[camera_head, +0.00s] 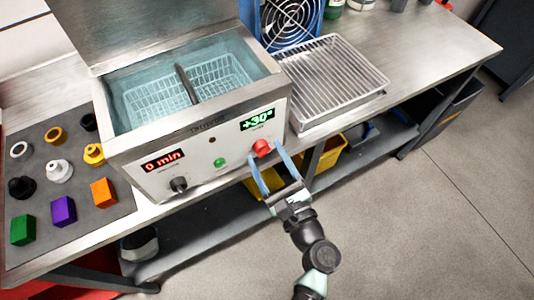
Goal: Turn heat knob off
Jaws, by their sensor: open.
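The ultrasonic-bath-like machine (210,150) stands on the bench with its front panel facing me. A red knob (261,148) sits at the right of the panel, below a green display (257,119) reading "+30°". A black knob (179,184) sits at the left, below a red display (164,160) reading "0 min". A green button (220,162) is between them. My gripper (264,152) is open, its two blue fingers spread on either side of the red knob. I cannot tell whether the fingers touch the knob.
A wire rack tray (333,79) stands right of the machine, with a blue fan unit (291,22) behind. A grey mat (75,222) with several coloured parts lies at left. Yellow bins (328,155) sit under the bench. Floor in front is clear.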

